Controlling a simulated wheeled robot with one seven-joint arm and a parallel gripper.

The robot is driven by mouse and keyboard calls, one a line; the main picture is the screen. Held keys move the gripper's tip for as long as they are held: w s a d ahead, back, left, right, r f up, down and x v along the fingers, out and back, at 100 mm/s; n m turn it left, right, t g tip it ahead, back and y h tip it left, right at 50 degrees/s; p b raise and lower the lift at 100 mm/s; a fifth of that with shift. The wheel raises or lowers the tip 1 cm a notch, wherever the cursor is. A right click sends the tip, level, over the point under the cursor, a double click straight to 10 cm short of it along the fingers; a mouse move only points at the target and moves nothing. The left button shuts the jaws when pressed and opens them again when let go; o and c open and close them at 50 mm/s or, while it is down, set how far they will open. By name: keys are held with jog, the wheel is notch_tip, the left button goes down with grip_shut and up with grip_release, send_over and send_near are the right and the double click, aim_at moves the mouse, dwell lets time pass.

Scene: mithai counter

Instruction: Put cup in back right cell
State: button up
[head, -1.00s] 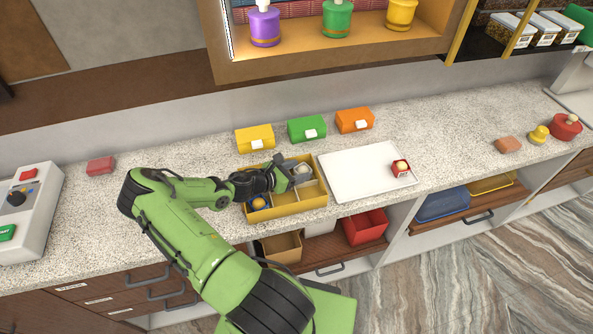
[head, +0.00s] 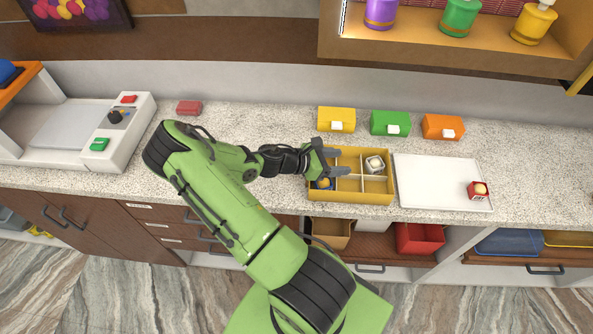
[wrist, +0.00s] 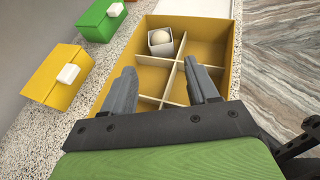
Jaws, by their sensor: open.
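A yellow divided box (head: 347,197) stands on the counter. A white cup (head: 375,164) with a pale ball in it sits upright in its back right cell, and also shows in the wrist view (wrist: 160,48). A blue cup (head: 322,184) with an orange ball is in the front left cell, partly hidden by my gripper. A red cup (head: 478,190) with a pale ball stands on the white board (head: 435,184). My gripper (head: 345,162) is open and empty over the left and middle of the box, left of the white cup and apart from it.
Yellow (head: 337,119), green (head: 390,123) and orange (head: 443,127) boxes with white tabs stand behind the divided box. Most of the white board is clear.

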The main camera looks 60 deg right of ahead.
jog(key=w+a+r+m+t+y, duration=0.4)
jog(key=w+a+r, duration=0.15)
jog(key=a, duration=0.45)
jog(key=w+a+r+m+t+y, duration=0.4)
jog(key=w+a+r+m, duration=0.15)
jog(key=a, duration=0.55)
jog(key=s+a+r+t+y, duration=0.1)
jog(key=s+a+r+t, duration=0.2)
jog(key=a+r, duration=0.4)
jog(key=s+a+r+m+t+y, duration=0.1)
jog(key=s+a+r+t, duration=0.1)
jog(key=s+a+r, duration=0.4)
jog(key=shift+s+a+r+t+y, duration=0.3)
jog(key=shift+a+r+t+y, duration=0.15)
jog(key=shift+a, duration=0.7)
jog(key=shift+f+b, duration=0.3)
jog(key=shift+b, duration=0.1)
